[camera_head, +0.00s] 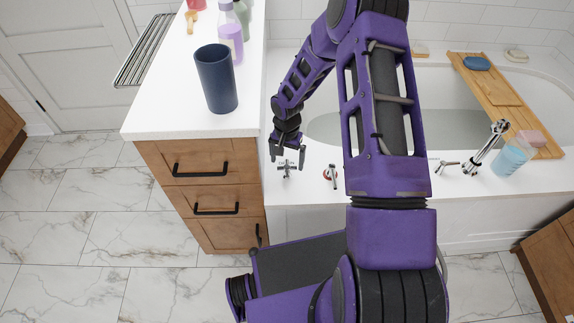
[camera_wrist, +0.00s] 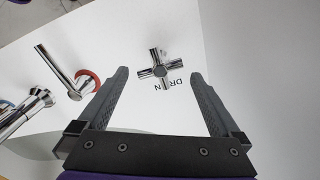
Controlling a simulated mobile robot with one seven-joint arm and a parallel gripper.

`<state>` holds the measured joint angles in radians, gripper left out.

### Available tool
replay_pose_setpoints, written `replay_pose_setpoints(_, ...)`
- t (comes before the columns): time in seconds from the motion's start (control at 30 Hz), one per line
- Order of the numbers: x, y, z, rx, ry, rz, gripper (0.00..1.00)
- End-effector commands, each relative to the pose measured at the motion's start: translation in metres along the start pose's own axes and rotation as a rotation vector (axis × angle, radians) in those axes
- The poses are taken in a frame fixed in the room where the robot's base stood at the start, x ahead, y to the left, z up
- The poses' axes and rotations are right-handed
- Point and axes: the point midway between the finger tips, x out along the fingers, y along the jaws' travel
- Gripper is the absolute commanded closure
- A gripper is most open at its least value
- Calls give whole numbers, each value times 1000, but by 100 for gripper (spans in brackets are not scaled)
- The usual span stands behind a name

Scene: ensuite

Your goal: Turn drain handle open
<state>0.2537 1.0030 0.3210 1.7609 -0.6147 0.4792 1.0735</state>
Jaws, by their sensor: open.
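The drain handle (camera_wrist: 158,69) is a chrome cross-shaped knob on the white tub deck, with dark lettering beside it that reads in part "DR" and "N". It also shows in the head view (camera_head: 287,168), just right of the wooden cabinet. My gripper (camera_head: 287,150) is open and empty above the handle. In the wrist view the two fingers of my gripper (camera_wrist: 156,78) are spread wide, with the handle in the gap between their tips. I see no contact between the fingers and the handle.
A chrome lever with a red ring (camera_wrist: 85,82) stands left of the drain handle, with a chrome spout (camera_wrist: 25,112) beyond it. The cabinet (camera_head: 205,185) with a white counter rises close left of my gripper. A wooden bath tray (camera_head: 505,100) and a blue bottle (camera_head: 512,158) are farther right.

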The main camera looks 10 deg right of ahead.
Motion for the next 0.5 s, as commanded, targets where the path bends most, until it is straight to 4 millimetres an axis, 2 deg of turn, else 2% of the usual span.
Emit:
replay_pose_setpoints(0.03,8,0,0,-1,-1,0,0)
replay_pose_setpoints(0.2,20,0,0,-1,0,-1,0)
replay_pose_setpoints(0.5,22,0,0,-1,1,-1,0)
